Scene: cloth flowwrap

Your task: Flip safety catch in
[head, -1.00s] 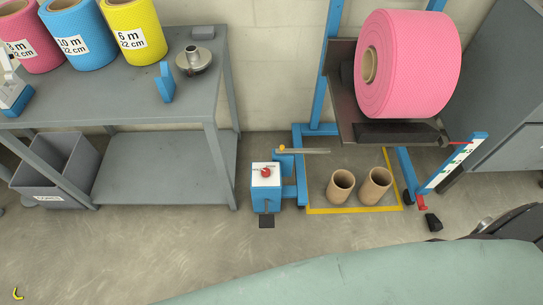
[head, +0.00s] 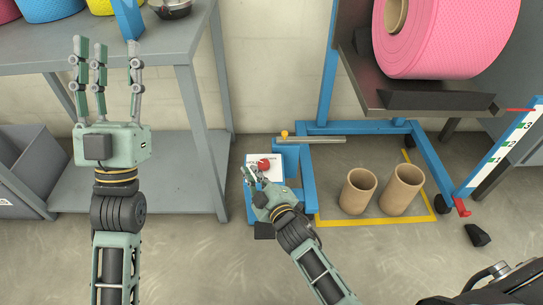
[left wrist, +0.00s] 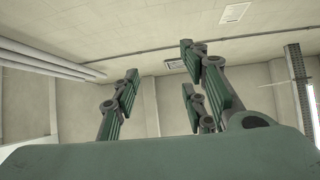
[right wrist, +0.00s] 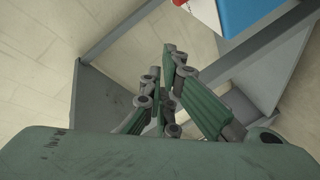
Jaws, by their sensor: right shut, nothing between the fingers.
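A blue control box with a white top plate (head: 257,158) and a red knob (head: 264,164) stands on the floor by the blue roll stand. Behind it a yellow ball knob (head: 285,134) sits by a grey bar (head: 318,139). I cannot tell which part is the safety catch. My right gripper (head: 249,175) is shut and empty, in front of the box and partly hiding it. The right wrist view shows its fingers together (right wrist: 168,62), with the box's white and blue corner (right wrist: 205,12) above. My left gripper (head: 105,50) is open and empty, raised before the shelf table.
A large pink roll (head: 455,35) hangs on the stand at right. Two cardboard tubes (head: 357,190) stand inside the yellow floor outline (head: 375,220). A grey shelf table (head: 195,85) is at left. A black wedge (head: 477,235) lies at right.

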